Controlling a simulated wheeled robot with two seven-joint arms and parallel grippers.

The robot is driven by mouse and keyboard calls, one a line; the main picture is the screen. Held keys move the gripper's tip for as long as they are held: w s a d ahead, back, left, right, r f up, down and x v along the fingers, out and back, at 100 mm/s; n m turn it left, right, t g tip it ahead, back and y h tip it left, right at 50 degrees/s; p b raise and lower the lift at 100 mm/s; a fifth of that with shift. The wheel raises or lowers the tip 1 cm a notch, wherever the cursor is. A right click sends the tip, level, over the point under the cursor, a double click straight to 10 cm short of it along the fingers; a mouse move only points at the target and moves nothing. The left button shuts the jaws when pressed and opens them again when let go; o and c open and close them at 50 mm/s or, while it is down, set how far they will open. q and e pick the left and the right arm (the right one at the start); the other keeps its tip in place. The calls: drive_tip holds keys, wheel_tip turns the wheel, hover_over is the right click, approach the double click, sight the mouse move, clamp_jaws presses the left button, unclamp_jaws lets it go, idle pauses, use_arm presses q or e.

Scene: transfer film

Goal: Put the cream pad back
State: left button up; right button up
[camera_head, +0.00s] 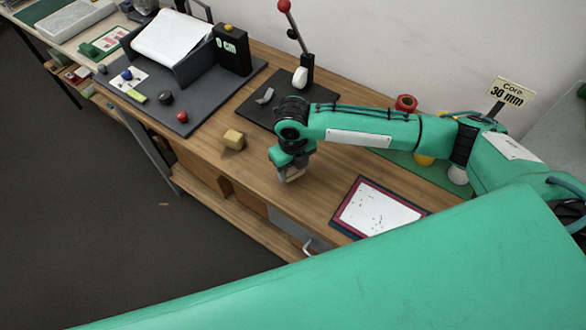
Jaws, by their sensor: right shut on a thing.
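My right gripper (290,172) reaches in from the right and points down over the wooden bench (330,171). It is shut on a small pale block, which I take to be the cream pad (292,178). The gripper and wrist hide most of the pad. I cannot tell whether it touches the bench top. My left gripper is not in view.
A white sheet in a red frame (376,207) lies to the right. A dark mat (262,110) with a red-knobbed lever stand (306,72) is behind.

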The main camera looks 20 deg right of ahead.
wheel_tip(320, 180, down, 2)
drive_tip(key=shift+f, duration=0.2)
drive_tip(key=o, duration=1)
drive_tip(key=shift+c, duration=0.2)
drive_tip(key=shift+r, duration=0.15)
